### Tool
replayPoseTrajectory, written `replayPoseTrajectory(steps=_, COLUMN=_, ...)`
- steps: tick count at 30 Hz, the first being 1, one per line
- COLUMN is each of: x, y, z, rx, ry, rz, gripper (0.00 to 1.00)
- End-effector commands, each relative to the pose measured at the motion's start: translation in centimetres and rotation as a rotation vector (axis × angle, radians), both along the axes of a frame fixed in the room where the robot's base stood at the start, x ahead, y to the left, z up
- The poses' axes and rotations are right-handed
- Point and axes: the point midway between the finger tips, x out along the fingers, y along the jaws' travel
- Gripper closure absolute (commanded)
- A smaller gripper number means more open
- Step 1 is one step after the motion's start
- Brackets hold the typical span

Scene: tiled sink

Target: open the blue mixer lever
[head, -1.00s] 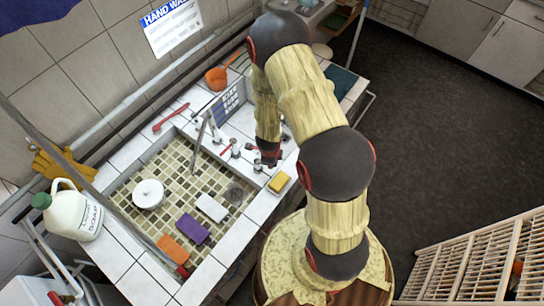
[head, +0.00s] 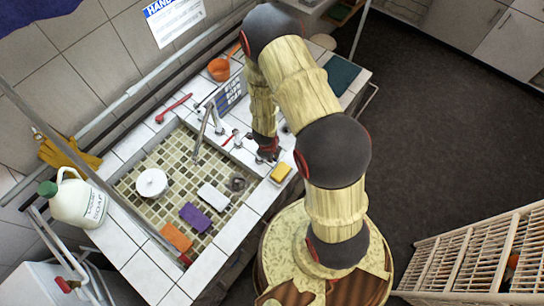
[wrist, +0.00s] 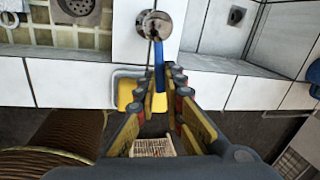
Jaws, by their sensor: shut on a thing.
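The blue mixer lever (wrist: 159,66) shows in the wrist view as a narrow blue bar. It runs from a round metal mixer body (wrist: 154,25) down between my fingertips. My gripper (wrist: 162,78) is shut on the lever, one finger on each side. In the head view my gripper (head: 267,155) points down at the sink's right rim, left of and above the yellow sponge. My arm and gripper hide the blue lever in that view.
The yellow sponge (head: 281,172) lies close by on the tiled rim. A tall curved spout (head: 201,135) and red-handled taps stand left of my gripper. The basin holds a white bowl (head: 151,183) and several sponges. Open floor lies right of the sink.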

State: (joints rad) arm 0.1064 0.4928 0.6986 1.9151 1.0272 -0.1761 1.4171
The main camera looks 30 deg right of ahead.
Motion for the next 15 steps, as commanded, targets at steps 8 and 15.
replayPoseTrajectory(steps=8, x=0.02, y=0.03, z=-0.02, rx=0.001, ry=0.001, rz=0.001, gripper=0.75)
replayPoseTrajectory(steps=15, x=0.00, y=0.01, z=-0.01, rx=0.000, ry=0.000, rz=0.001, gripper=0.71)
